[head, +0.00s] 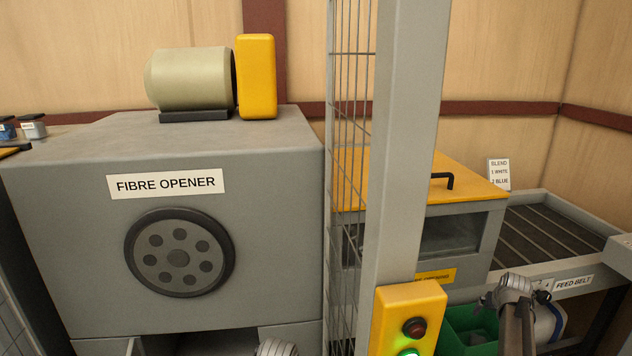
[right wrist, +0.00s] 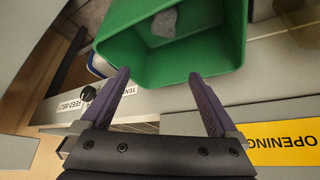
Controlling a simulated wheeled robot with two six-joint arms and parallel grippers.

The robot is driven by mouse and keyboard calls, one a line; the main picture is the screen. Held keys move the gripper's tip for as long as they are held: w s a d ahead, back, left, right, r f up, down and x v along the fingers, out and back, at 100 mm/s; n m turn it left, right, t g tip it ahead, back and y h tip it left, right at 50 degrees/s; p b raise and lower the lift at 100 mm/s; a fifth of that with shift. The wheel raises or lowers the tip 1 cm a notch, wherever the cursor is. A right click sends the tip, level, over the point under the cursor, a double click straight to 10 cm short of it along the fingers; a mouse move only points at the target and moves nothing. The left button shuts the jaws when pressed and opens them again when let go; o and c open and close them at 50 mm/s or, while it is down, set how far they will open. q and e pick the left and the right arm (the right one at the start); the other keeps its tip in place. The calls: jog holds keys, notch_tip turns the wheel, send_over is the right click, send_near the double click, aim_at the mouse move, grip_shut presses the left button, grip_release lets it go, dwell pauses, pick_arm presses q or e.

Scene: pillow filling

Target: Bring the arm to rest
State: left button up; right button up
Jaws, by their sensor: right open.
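My right arm reaches in at the lower right of the head view, by the green bin (head: 462,322). I cannot tell if the fingertips touch the bin. My left gripper is not in view; only a bit of arm shows at the bottom edge of the head view.
The grey fibre opener (head: 70,220) fills the left. A grey post (head: 405,120) with wire mesh (head: 350,80) stands mid-view, carrying a yellow button box (head: 408,315). The yellow-lidded hopper (head: 475,185) and feed belt (head: 560,240) stand at right. A blend card (head: 499,173) stands behind.

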jog(key=b+x, duration=0.1)
jog(key=x, duration=0.1)
jog(key=b+x, duration=0.1)
jog(key=x, duration=0.1)
jog(key=shift+w+d+r, duration=0.15)
jog(key=shift+w+r, duration=0.05)
jog(key=shift+w, duration=0.05)
jog(key=shift+f, duration=0.1)
